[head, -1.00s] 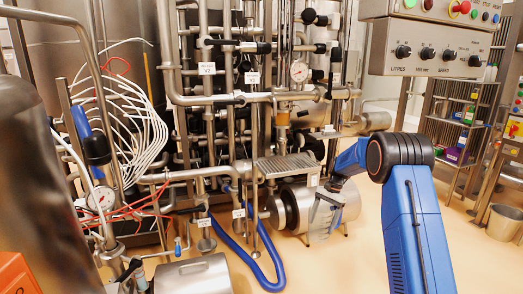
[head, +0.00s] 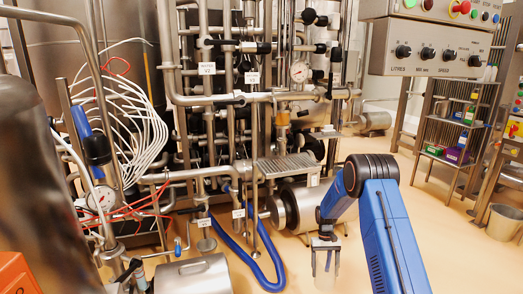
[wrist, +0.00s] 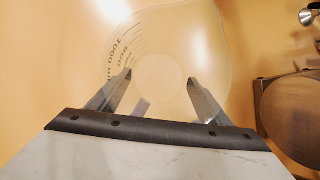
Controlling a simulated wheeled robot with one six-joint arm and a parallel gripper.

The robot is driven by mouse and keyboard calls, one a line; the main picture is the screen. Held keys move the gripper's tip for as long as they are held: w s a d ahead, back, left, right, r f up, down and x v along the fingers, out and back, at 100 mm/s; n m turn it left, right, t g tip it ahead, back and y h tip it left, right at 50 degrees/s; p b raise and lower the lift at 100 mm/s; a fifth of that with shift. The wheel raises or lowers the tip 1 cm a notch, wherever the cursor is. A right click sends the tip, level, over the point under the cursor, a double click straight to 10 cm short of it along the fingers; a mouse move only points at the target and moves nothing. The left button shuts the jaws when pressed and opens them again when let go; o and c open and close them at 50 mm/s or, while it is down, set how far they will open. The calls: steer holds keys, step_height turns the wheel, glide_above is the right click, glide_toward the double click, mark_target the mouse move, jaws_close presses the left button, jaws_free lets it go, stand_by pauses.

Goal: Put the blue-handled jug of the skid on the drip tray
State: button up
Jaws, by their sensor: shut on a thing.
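My gripper (head: 326,266) hangs low over the floor in the head view, fingers pointing down. In the wrist view my gripper (wrist: 160,82) is shut on a clear jug (wrist: 165,35) with dark volume marks, its fingers apart on either side of it. The jug's handle and its colour cannot be made out, and the jug is hardly visible in the head view. The drip tray (head: 288,166), a grey ribbed plate on the skid, is above and left of my gripper in the head view, well apart from it.
A steel motor drum (head: 297,205) sits under the tray, close to my gripper. A blue hose (head: 262,265) loops over the floor at left. Pipes and a gauge (head: 299,71) stand behind the tray. A control box (head: 430,47) hangs at upper right. Floor at right is largely clear.

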mark_target(329, 280)
steer(key=s, duration=0.2)
steer(key=s+f, duration=0.1)
steer(key=s, duration=0.1)
steer(key=s+f, duration=0.1)
steer(key=s, duration=0.2)
steer(key=shift+a, duration=0.1)
stand_by(0.5)
